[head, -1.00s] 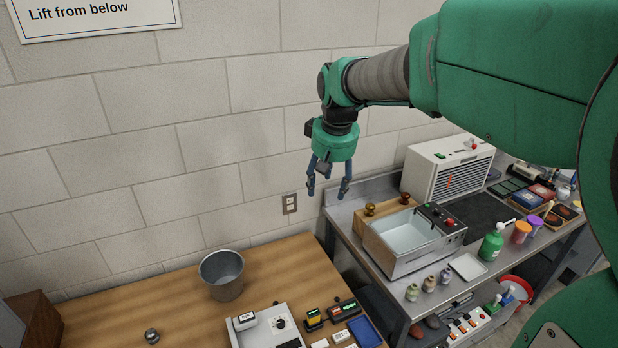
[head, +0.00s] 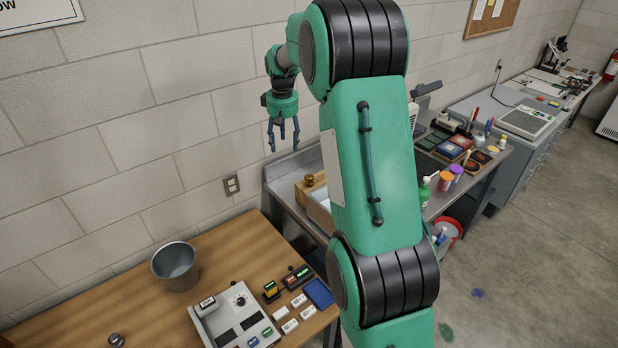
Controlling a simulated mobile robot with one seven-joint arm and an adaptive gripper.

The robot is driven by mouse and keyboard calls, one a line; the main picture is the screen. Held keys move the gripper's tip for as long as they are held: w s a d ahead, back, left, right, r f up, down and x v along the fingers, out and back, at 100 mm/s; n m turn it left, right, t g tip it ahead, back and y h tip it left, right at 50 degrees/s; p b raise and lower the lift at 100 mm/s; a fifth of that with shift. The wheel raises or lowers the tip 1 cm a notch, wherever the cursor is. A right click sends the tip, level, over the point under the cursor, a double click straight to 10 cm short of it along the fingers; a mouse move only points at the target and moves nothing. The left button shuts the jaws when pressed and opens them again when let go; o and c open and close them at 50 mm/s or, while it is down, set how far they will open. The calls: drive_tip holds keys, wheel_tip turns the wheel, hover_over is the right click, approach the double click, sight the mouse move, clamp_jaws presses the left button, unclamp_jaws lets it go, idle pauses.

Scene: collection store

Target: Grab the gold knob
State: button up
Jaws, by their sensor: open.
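A gold knob (head: 309,180) stands on a wooden block (head: 312,193) at the left end of the metal bench. Only one gold knob shows now; the space to its right is hidden behind my arm. My gripper (head: 284,146) hangs in the air near the wall, fingers pointing down. It is open and empty, above and to the left of the gold knob in the picture, and apart from it.
A wooden table (head: 224,258) at lower left holds a grey bucket (head: 175,268), a console (head: 236,312) and a small silver object (head: 116,340). The wall stands close behind my gripper.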

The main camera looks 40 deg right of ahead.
drive_tip(key=w+d+f+p, duration=0.3)
drive_tip(key=w+d+f, duration=0.1)
drive_tip(key=d+f, duration=0.4)
drive_tip(key=g+p, duration=0.1)
drive_tip(key=p, duration=0.1)
hover_over(309, 175)
wheel_tip(309, 175, down, 6)
drive_tip(key=shift+f+y, duration=0.15)
drive_tip(key=shift+y, duration=0.15)
drive_tip(key=shift+f+p, duration=0.4)
drive_tip(key=shift+f, duration=3.9)
drive_tip(key=shift+f, duration=0.1)
drive_tip(key=shift+s+f+p, duration=0.1)
drive_tip(key=shift+f+p, duration=0.6)
drive_tip(key=shift+f, duration=1.8)
drive_tip(key=shift+c, duration=0.5)
